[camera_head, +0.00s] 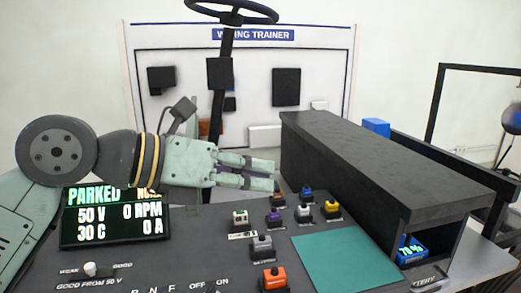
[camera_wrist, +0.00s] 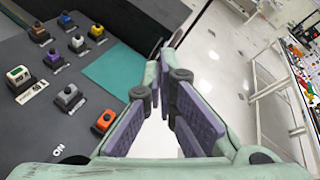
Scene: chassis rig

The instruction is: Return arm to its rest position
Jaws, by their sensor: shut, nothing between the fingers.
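My gripper (camera_head: 277,175) is stretched out to the right over the dark control panel (camera_head: 221,250) in the head view. Its fingers point right and look close together, with nothing held. In the wrist view my gripper (camera_wrist: 162,75) shows its purple pads with no object between them. The arm is bent, with its large round joint at the left. The fingers appear above the panel and apart from the coloured connectors below; the exact height is hard to tell.
Several coloured connectors, such as an orange one (camera_head: 274,279), stand on the panel beside a teal mat (camera_head: 345,258). A long black box (camera_head: 385,155) rises at the right. A steering wheel (camera_head: 231,19) stands behind. The display (camera_head: 115,220) reads PARKED.

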